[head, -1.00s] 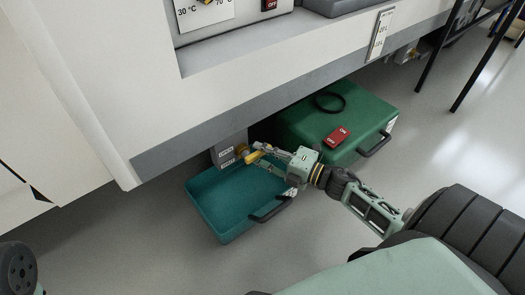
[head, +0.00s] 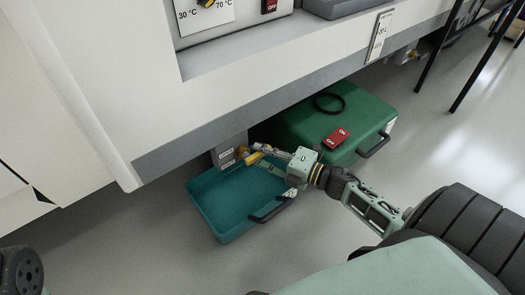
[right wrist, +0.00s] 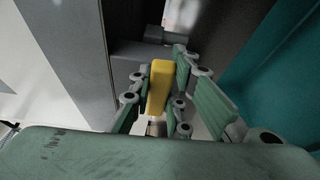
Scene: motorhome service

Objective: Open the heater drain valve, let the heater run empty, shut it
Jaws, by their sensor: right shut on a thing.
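The heater drain valve (head: 242,152) sticks out of a grey labelled housing (head: 228,142) under the motorhome's skirt. Its yellow lever (head: 253,159) also shows in the right wrist view (right wrist: 158,88). My right gripper (head: 262,155) is shut on the yellow lever, which stands between its fingers in the right wrist view (right wrist: 160,100). A teal tray (head: 205,212) with a dark handle lies on the floor below the valve. I see no water stream, and the tray's inside looks bare. The small labels on the housing are too small to read. My left gripper is not in view.
A green case (head: 300,118) with a black ring (head: 328,102) and a red ON switch (head: 338,136) stands right of the tray. Above is a panel with a temperature scale (head: 205,12) and a red OFF switch (head: 269,5). The floor in front of the tray is clear.

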